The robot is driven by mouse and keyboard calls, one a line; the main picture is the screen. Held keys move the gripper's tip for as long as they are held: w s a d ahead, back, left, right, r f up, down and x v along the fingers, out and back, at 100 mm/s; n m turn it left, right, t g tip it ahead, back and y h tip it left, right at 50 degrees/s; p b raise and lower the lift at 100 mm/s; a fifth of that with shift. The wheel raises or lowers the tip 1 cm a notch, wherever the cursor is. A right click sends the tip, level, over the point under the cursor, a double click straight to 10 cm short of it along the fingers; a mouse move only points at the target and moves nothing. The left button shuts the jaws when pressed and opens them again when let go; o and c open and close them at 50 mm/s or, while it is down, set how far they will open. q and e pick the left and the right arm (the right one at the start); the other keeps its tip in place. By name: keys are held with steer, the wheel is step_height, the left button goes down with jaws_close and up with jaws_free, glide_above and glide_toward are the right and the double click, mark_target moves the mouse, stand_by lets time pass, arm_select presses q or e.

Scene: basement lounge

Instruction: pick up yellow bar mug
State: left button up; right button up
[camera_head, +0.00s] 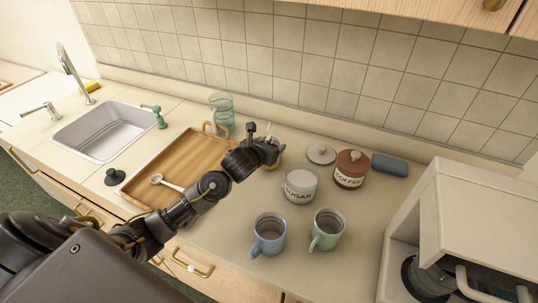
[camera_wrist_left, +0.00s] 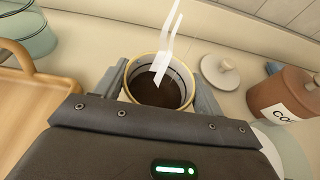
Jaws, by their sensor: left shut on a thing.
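The yellow bar mug (camera_wrist_left: 161,101) shows in the left wrist view with a yellow rim and a dark inside. A white fork-like utensil (camera_wrist_left: 166,55) stands up out of it. My left gripper (camera_head: 268,152) is shut on the mug, with one finger on each side of it in the left wrist view. In the head view the gripper hides most of the mug, and only a small yellowish part (camera_head: 275,166) shows. I cannot tell whether the mug touches the counter. My right gripper is not in view.
A wooden tray (camera_head: 180,160) with a spoon and a glass jar (camera_head: 222,108) stand left. Sugar (camera_head: 300,184) and coffee (camera_head: 350,170) canisters stand right. Blue (camera_head: 268,236) and green (camera_head: 327,230) mugs are in front. A white appliance (camera_head: 480,215) bounds the right.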

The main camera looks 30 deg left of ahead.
arm_select(q)
steer(key=shift+r, duration=0.1)
steer(key=shift+c, duration=0.8)
steer(key=shift+w+r+b, duration=0.1)
steer(key=shift+r+b, duration=0.2)
steer(key=shift+r, duration=0.3)
steer(key=s+d+r+p, duration=0.2)
steer(key=s+r+p, duration=0.1)
steer(key=s+r, duration=0.8)
steer(key=v, duration=0.3)
steer(key=shift+f, duration=0.15)
